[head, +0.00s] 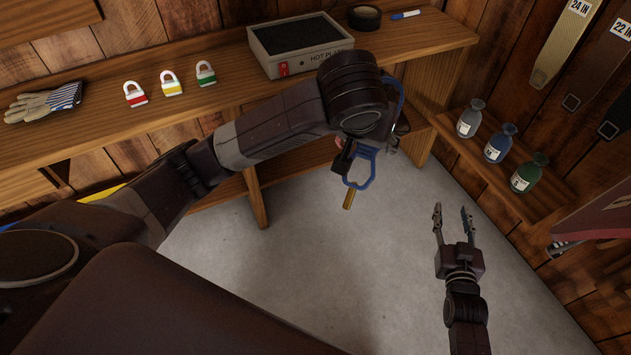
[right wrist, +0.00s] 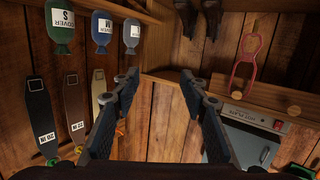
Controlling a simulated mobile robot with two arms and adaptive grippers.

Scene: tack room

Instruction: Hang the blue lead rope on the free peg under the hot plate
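The blue lead rope (head: 359,184) shows in the head view as a stiff blue loop in front of the bench, below the hot plate. My left gripper (head: 346,162), largely hidden behind its own wrist, is at the rope's upper part and appears shut on it. A short brass-coloured piece (head: 349,199) shows just below the loop; I cannot tell whether it is a peg. The hot plate (head: 302,58) stands on the bench. My right gripper (head: 453,222) is open and empty.
Several bottles (head: 497,142) stand on a right wall shelf (head: 470,150). The grey floor (head: 290,255) between is clear.

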